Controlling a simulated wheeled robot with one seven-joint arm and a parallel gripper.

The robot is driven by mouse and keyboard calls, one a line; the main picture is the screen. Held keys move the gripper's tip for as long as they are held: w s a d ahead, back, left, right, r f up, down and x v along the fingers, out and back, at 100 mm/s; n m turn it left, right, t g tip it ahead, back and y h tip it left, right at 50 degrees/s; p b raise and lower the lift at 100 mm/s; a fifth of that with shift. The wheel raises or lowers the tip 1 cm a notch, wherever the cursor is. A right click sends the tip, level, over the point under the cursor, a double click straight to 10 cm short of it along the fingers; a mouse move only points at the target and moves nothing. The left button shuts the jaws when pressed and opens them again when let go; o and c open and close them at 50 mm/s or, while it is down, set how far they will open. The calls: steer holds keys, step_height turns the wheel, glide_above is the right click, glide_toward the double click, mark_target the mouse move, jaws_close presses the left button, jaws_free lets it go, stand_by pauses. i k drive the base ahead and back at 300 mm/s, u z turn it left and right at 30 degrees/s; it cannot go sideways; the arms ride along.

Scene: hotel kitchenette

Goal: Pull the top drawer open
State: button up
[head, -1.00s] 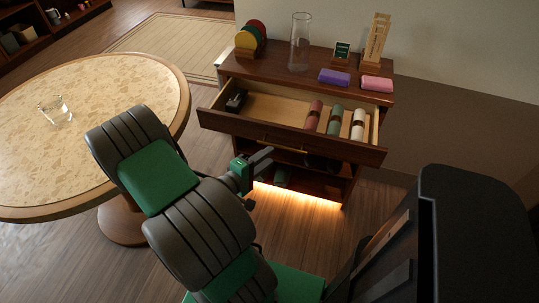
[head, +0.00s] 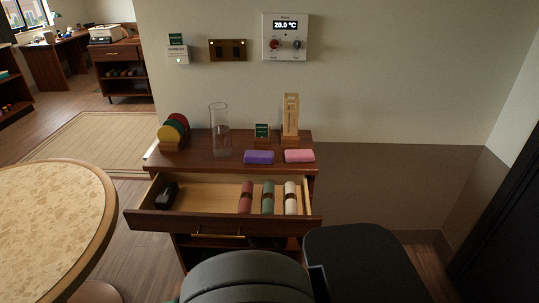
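The top drawer (head: 150,221) of the dark wood cabinet (head: 184,150) is pulled out toward me in the head view. Its light wood inside shows, with a black object (head: 166,195) at the left and a red, a green and a white roll (head: 291,195) at the right. A brass handle (head: 218,231) sits on or just below the drawer front. My gripper is not visible now; dark rounded parts of my own body fill the bottom middle and hide the lower cabinet.
A round table (head: 45,215) stands close at the left. A wall rises directly behind the cabinet.

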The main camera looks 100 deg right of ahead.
mark_target(204, 204)
steer(key=u, duration=0.65)
steer(key=k, duration=1.1)
steer(key=z, duration=1.85)
steer(key=i, duration=0.5)
steer(key=u, duration=0.05)
